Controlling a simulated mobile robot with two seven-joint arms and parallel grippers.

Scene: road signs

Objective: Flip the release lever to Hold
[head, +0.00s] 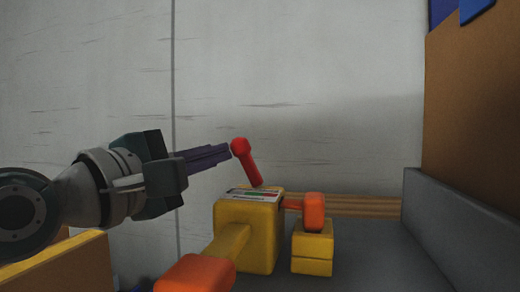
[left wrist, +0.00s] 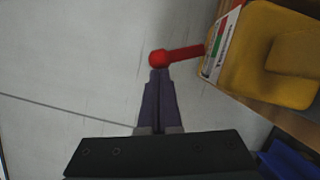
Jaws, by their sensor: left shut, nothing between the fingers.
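The release lever (head: 246,163) is a red rod with a round knob, rising from the top of a yellow box (head: 246,232) and leaning to the left in the head view. A label plate (head: 254,196) with red and green fields lies at its base; its words are too small to read. My left gripper (head: 226,152) is shut and empty, its purple fingertips at the left side of the knob, touching or nearly so. In the left wrist view the lever (left wrist: 182,54) has its knob just beyond the closed fingertips (left wrist: 158,72). My right gripper is not in view.
A yellow arm with an orange end (head: 196,274) sticks out from the box toward the front. A smaller yellow block with an orange piece (head: 314,211) stands to the right. A grey wall (head: 300,80) is behind, and a brown panel (head: 475,110) is at right.

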